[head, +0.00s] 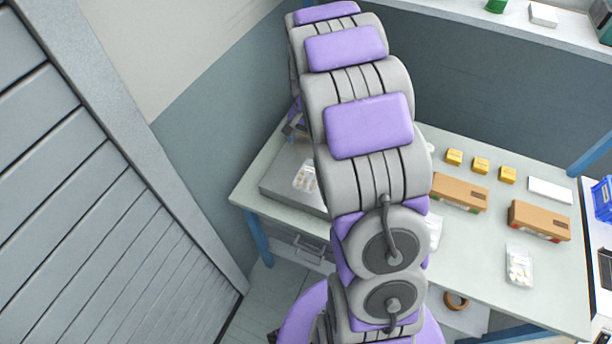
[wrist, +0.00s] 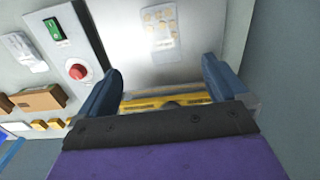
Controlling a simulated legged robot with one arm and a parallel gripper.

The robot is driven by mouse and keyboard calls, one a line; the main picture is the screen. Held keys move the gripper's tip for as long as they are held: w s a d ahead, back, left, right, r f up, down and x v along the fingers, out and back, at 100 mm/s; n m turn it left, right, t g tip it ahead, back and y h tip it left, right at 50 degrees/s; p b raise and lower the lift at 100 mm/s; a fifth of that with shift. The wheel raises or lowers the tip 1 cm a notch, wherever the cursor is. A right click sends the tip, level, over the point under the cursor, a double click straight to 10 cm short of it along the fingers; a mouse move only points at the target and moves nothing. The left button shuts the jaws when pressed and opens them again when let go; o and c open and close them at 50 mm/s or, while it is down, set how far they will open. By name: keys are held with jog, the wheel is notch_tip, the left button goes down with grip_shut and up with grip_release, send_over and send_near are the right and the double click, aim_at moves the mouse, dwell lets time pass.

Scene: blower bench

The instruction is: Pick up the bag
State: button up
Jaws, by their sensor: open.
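A clear bag (wrist: 160,27) with small yellowish pieces lies flat on a grey metal plate (wrist: 120,70) in the wrist view, just beyond my fingertips. The head view shows the bag (head: 305,176) on the grey plate at the bench's left end, partly beside my arm. My gripper (wrist: 160,65) is open, with its two blue fingers apart and nothing held between them. The bag is apart from the fingers. In the head view my arm hides most of the gripper.
A panel with a red button (wrist: 77,72) and green switch (wrist: 54,29) adjoins the plate. A yellow strip (wrist: 165,101) shows between my finger bases. Brown boxes (head: 460,192), yellow boxes (head: 480,165) and another clear bag (head: 519,266) stand farther right on the bench (head: 480,245).

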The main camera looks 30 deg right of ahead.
notch_tip(320, 180, down, 5)
jog(key=a, duration=0.2)
jog(key=b, duration=0.2)
send_over(308, 176)
jog(key=f, duration=0.4)
jog(key=d+f, duration=0.1)
jog(key=f, duration=0.1)
jog(key=shift+s+f, duration=0.15)
jog(key=shift+f, duration=0.1)
jog(key=f, duration=0.1)
jog(key=a+f, duration=0.1)
jog(key=f, duration=0.1)
jog(key=a+f+b, duration=0.1)
jog(key=shift+f, duration=0.2)
jog(key=shift+d+f, duration=0.1)
jog(key=shift+f, duration=0.2)
jog(key=shift+d, duration=0.6)
jog(key=shift+c, duration=1.1)
jog(key=shift+a, duration=0.5)
jog(key=c, duration=0.5)
jog(key=shift+c, duration=2)
jog(key=shift+d+r, duration=0.1)
jog(key=shift+d, duration=0.25)
jog(key=shift+c, duration=0.2)
